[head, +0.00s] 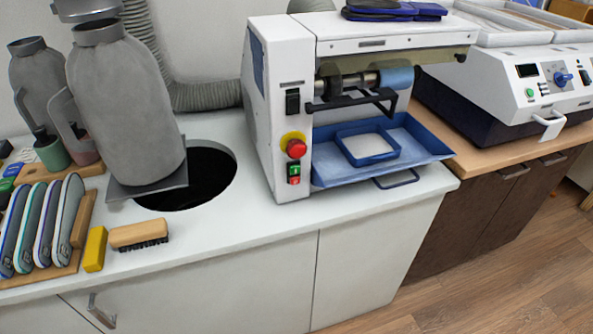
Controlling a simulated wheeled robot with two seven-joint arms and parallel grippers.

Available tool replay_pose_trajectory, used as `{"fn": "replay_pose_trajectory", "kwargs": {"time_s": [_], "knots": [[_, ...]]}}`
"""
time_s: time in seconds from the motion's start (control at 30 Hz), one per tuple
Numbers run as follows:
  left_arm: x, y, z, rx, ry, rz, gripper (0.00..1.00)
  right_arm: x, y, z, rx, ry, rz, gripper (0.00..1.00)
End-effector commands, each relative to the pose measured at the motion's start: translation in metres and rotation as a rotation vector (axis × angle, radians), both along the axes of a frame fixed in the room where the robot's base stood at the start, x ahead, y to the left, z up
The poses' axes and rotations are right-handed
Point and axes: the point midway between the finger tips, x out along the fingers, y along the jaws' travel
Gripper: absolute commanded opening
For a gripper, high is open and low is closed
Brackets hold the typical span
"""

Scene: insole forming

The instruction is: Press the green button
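A small green button (294,169) sits on the front panel of the white machine (265,130) in the middle of the head view. A small red button (294,180) is directly below it. A round red emergency stop (296,149) on a yellow ring is just above it. Another small green button (530,93) is on the front panel of the white machine at the right (545,75). Both machines' panels are unobstructed. Neither of my grippers shows in this view.
The middle machine has a blue tray (425,145) at its front. A dark round hole (215,170) is in the white counter (250,222), beside a tall grey vessel (125,110). Insoles (45,225), a yellow block (95,249) and a brush (138,234) lie at the left.

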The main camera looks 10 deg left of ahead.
Motion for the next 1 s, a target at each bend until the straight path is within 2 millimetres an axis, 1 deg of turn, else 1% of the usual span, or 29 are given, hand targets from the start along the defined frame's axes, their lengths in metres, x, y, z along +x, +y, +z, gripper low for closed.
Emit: {"fn": "replay_pose_trajectory", "kwargs": {"time_s": [0.03,0.13,1.0], "knots": [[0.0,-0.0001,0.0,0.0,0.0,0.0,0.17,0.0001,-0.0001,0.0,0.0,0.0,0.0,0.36],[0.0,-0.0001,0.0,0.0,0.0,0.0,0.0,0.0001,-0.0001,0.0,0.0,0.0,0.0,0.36],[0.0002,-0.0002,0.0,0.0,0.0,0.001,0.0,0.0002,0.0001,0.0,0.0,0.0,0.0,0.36]]}}
